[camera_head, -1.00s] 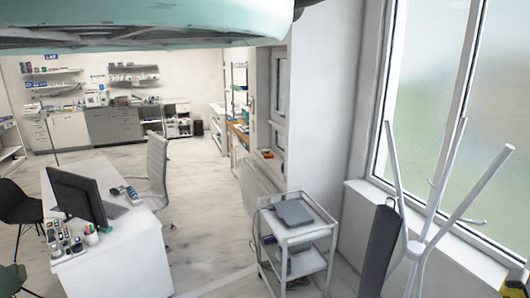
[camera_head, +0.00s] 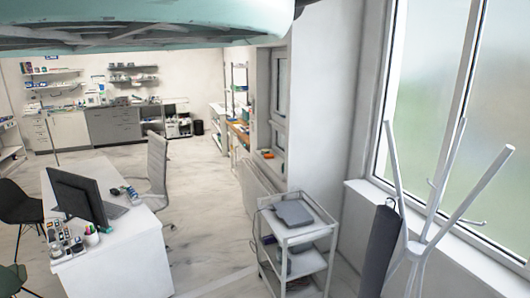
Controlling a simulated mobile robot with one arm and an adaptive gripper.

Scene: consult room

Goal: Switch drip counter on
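I cannot make out a drip counter in the head view. Small items stand on the far counter and shelves, but they are too small to tell apart. My gripper is not in view. A teal and grey shape crosses the top edge of the view, and I cannot tell what is on it.
A white desk (camera_head: 125,240) with a dark monitor (camera_head: 77,194) stands at left, a grey chair (camera_head: 157,165) behind it. A white trolley (camera_head: 297,238) with a laptop stands at centre right. A coat rack (camera_head: 416,248) is at right by the window. Floor between desk and trolley is clear.

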